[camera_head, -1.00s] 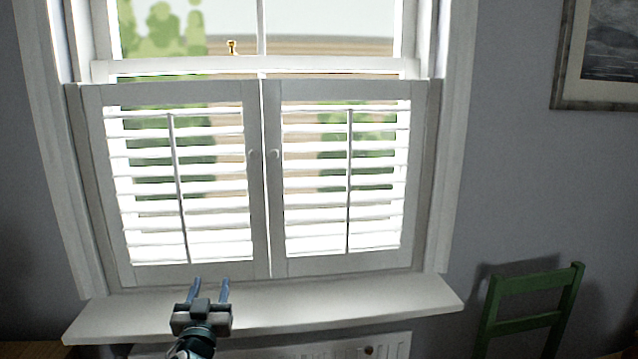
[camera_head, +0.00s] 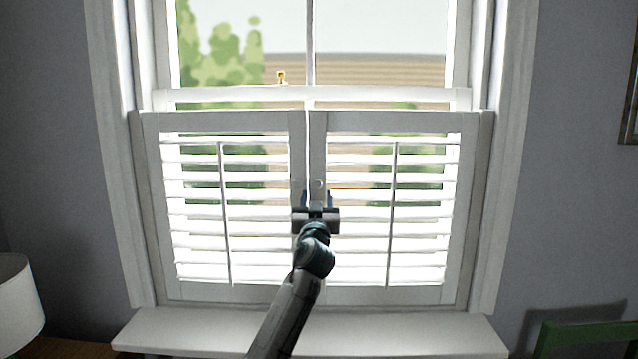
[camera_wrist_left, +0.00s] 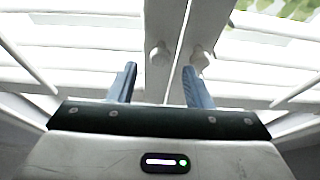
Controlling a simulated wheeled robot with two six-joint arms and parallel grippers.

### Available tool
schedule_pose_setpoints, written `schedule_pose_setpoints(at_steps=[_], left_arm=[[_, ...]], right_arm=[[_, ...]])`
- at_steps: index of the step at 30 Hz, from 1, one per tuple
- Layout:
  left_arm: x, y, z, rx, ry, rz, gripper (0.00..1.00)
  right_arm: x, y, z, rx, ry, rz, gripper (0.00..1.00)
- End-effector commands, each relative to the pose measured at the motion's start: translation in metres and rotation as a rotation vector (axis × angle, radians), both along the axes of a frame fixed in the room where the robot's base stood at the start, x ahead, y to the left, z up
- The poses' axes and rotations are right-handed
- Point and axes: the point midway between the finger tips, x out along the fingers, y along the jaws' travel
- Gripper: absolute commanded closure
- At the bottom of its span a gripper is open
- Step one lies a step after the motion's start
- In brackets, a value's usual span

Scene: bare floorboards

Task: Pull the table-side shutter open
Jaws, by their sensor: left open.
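Two white louvred shutters, a left one (camera_head: 155,200) and a right one (camera_head: 470,200), cover the lower window. Both are closed, meeting at a narrow middle gap. Each has a small round knob by that gap: the left knob (camera_wrist_left: 160,52) and the right knob (camera_wrist_left: 200,57). My left gripper (camera_head: 316,198) is open and empty, pointing at the shutters just below the knobs. In the left wrist view the left knob appears between my fingers (camera_wrist_left: 159,72), and the right knob lies beyond the right fingertip. No contact is visible. My right gripper is out of view.
A white sill (camera_head: 310,334) juts out below the shutters. A white lampshade (camera_head: 18,305) stands at the lower left, by a strip of brown wood (camera_head: 75,350). A green chair back (camera_head: 585,338) is at the lower right. The space before the shutters is otherwise clear.

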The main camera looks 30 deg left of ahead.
Motion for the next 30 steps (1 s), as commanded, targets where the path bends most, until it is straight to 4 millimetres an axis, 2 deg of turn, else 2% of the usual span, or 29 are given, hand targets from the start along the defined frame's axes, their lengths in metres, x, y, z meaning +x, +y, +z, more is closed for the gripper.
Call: schedule_pose_setpoints(at_steps=[1, 9, 20, 27, 30], left_arm=[[0.008, 0.005, 0.008, 0.001, 0.001, 0.002, 0.55], [0.033, 0.02, 0.017, 0.001, 0.0, 0.0, 0.55], [0.036, 0.022, 0.017, 0.002, 0.0, -0.001, 0.55], [0.036, 0.022, 0.017, 0.002, 0.0, -0.001, 1.0], [0.036, 0.022, 0.017, 0.002, 0.0, -0.001, 1.0]], right_arm=[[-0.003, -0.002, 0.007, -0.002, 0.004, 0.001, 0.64], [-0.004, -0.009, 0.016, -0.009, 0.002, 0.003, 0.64], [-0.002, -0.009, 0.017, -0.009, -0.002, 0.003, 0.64], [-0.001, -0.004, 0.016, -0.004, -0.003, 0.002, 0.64], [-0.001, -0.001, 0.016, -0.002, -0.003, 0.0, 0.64]])
